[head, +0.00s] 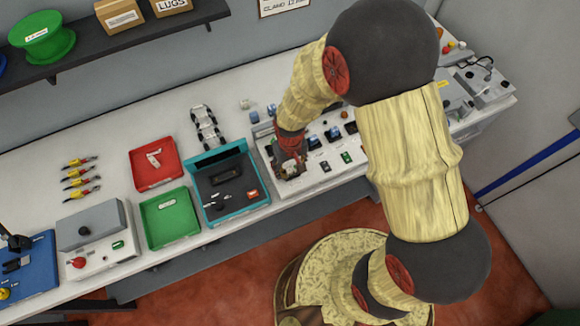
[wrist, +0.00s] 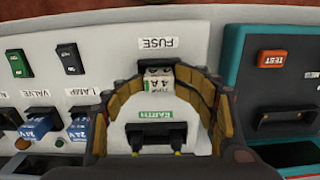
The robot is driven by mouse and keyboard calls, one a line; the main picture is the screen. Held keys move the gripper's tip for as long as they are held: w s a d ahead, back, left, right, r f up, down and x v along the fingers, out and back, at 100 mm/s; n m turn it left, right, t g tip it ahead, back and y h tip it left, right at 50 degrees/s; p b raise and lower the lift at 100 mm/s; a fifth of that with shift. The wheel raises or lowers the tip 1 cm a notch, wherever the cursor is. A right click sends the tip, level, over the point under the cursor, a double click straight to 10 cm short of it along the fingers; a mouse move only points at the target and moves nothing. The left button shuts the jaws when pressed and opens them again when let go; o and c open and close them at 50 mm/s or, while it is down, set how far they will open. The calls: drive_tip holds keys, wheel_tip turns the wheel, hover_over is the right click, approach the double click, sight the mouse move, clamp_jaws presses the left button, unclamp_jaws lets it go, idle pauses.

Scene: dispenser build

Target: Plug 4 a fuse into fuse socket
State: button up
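The white 4 A fuse (wrist: 158,84) is in the middle of the wrist view, directly below the upside-down FUSE label (wrist: 157,43). My gripper (wrist: 159,72) has its two fingertips close on either side of it and looks shut on it. The fuse socket is mostly hidden behind the fuse and fingertips; I cannot tell how deep the fuse sits. In the head view, my gripper (head: 289,158) reaches down over the left end of the white panel (head: 318,182).
The EARTH terminal piece (wrist: 157,133) lies close below the fuse. Blue 24 V parts (wrist: 38,125) and switches (wrist: 68,58) are on the panel. A teal-edged tester (head: 228,184) stands beside it, with green (head: 170,218) and red trays (head: 153,164) farther left.

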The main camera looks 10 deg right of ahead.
drive_tip(key=shift+o, duration=0.7)
drive_tip(key=shift+s+d, duration=0.1)
drive_tip(key=shift+s, duration=0.1)
drive_tip(key=shift+o, duration=1.2)
drive_tip(key=o, duration=0.4)
drive_tip(key=shift+w, duration=0.15)
drive_tip(key=shift+c, duration=0.2)
drive_tip(key=shift+r, duration=0.1)
drive_tip(key=shift+r, duration=0.1)
drive_tip(key=shift+r+p, duration=2.6)
drive_tip(key=shift+r, duration=0.85)
